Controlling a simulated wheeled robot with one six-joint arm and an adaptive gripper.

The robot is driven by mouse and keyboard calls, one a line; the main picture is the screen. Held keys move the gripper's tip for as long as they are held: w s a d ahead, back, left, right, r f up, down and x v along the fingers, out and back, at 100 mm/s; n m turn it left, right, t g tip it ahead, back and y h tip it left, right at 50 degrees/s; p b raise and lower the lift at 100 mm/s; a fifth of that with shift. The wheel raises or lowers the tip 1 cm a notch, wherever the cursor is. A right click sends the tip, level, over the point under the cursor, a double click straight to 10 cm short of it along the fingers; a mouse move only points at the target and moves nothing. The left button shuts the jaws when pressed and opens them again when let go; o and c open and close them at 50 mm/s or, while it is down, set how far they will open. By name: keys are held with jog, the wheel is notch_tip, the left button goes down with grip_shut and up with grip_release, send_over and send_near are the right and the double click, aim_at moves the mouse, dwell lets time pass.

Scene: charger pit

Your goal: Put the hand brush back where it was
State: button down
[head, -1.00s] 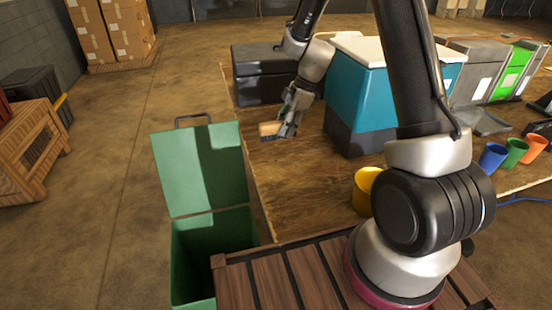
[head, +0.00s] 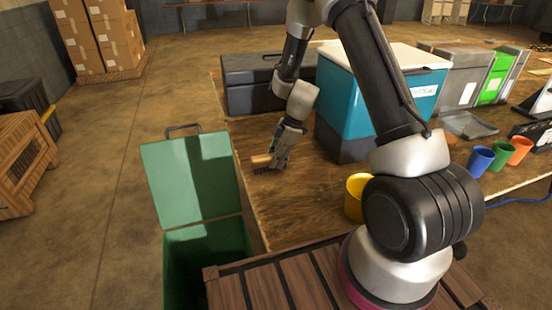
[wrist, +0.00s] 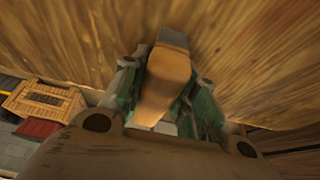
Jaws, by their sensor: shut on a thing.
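The hand brush (head: 261,162) has a tan wooden body and dark bristles that point down. It is at the left part of the wooden table (head: 290,213), close to the table's left edge. My gripper (head: 277,158) is shut on the brush and points down toward the tabletop. The bristles are at or just above the wood; I cannot tell if they touch. In the wrist view the brush (wrist: 163,85) lies between the fingers (wrist: 160,95), with its grey end pointing away over the wood.
A green bin (head: 190,180) with its lid raised stands left of the table. A black case (head: 250,85) and a teal cooler box (head: 338,95) stand behind and right of the gripper. A yellow cup (head: 355,197) is nearer me. Bare tabletop lies between them.

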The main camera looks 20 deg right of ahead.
jog(key=c, duration=1.1)
grip_release()
jog(key=v, duration=1.2)
jog(key=s+d+r+m+t+h, duration=0.1)
jog(key=s+r+m, duration=0.3)
jog(key=s+r, duration=0.3)
jog(key=s+d+r+m+t+h, duration=0.1)
jog(key=s+d+r+m, duration=0.3)
jog(key=r, duration=0.6)
jog(key=s+d+r+m+t+h, duration=0.1)
jog(key=s+r+m, duration=0.2)
jog(key=s, duration=0.6)
jog(key=s+d+r+m+t+h, duration=0.1)
jog(key=s+r+m, duration=0.2)
jog(key=s+m, duration=0.4)
jog(key=s, duration=0.3)
jog(key=shift+d+h, duration=0.3)
jog(key=shift+d, duration=0.05)
